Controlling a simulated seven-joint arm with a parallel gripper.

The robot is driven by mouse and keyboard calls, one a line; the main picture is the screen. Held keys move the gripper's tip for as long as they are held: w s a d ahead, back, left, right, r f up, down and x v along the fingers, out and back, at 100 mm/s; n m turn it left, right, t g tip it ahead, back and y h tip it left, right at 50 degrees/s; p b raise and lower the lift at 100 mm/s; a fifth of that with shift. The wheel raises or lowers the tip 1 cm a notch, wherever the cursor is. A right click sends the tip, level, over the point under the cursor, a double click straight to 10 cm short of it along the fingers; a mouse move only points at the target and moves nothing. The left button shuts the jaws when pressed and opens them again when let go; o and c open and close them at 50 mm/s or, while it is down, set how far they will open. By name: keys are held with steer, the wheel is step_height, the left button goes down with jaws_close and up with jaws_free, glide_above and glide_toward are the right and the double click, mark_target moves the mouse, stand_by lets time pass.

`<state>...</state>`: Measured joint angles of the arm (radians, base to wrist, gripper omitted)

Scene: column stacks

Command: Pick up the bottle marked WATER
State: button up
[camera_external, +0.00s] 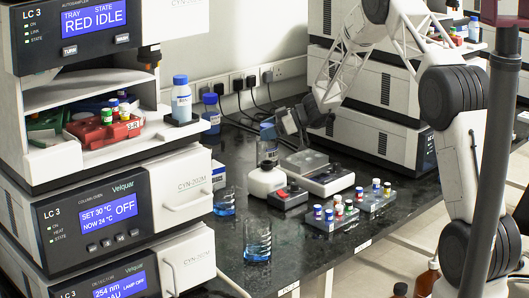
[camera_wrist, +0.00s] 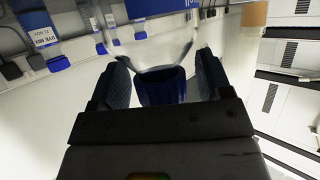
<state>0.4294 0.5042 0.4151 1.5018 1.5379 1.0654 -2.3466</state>
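I cannot read the word WATER on any bottle. In the wrist view, a dark blue cap (camera_wrist: 162,88) on a clear bottle lies between the two fingers of my gripper (camera_wrist: 163,82). Gaps show on both sides of the cap, so my gripper is open around it. In the external view, my gripper (camera_external: 290,122) is above the bench near the back wall, beside a clear bottle with a label (camera_external: 267,151).
Vial racks (camera_external: 375,200) and blue-liquid beakers (camera_external: 257,241) are nearer the front. Instrument stacks flank the bench at left (camera_external: 105,218) and right (camera_external: 375,140). Bare bench shows at front centre (camera_external: 300,255).

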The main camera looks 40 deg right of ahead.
steer(key=c, duration=1.2)
steer(key=shift+r, duration=5.05)
